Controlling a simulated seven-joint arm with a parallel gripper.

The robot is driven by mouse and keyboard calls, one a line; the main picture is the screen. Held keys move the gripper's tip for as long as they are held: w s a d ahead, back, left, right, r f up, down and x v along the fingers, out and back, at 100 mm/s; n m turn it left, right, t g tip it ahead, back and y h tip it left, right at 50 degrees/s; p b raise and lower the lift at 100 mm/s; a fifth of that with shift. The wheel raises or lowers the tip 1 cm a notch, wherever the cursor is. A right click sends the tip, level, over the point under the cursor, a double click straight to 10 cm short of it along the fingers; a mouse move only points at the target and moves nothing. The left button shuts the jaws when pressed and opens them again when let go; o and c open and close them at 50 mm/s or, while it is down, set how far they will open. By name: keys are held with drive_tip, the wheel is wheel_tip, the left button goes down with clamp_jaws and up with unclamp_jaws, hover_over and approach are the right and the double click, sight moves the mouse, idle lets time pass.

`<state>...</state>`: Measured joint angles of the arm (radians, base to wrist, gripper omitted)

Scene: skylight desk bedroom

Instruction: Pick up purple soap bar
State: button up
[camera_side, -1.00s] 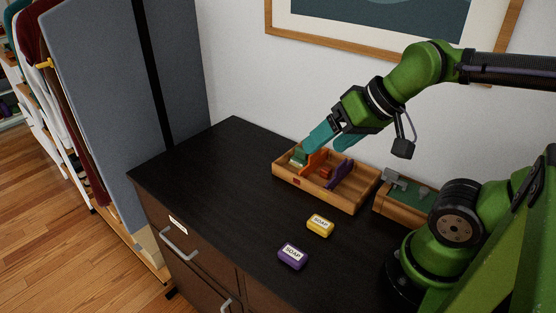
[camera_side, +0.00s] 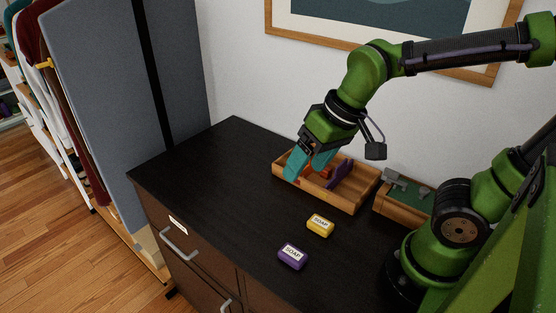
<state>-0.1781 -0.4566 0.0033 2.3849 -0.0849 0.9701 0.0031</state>
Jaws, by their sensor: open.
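The purple soap bar (camera_side: 292,256) lies on the dark dresser top near its front edge, with a white label reading SOAP facing up. A yellow soap bar (camera_side: 320,225) lies just behind it and to the right, apart from it. My gripper (camera_side: 306,170) has teal fingers that point down, spread apart with nothing seen between them. It is over the left part of the wooden tray, behind the two soap bars.
The wooden tray (camera_side: 338,199) holds orange and purple dividers and a small red item. A second wooden box (camera_side: 401,208) with grey and green contents stands to its right. The left part of the dresser top (camera_side: 215,180) is clear.

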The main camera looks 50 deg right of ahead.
drive_tip(key=w+a+f+n+g+h, duration=0.1)
drive_tip(key=w+a+f+n+g, duration=0.1)
drive_tip(key=a+f+g, duration=0.15)
drive_tip(key=h, duration=0.1)
hover_over(284, 246)
drive_tip(key=shift+g, duration=0.25)
drive_tip(key=f, duration=1)
drive_tip(key=shift+d+f, duration=0.25)
drive_tip(key=shift+f, duration=0.1)
drive_tip(key=shift+a+f, duration=0.15)
drive_tip(key=shift+f, duration=1.4)
drive_tip(key=shift+a+f, duration=0.15)
drive_tip(key=shift+f, duration=1.4)
drive_tip(key=c, duration=1.2)
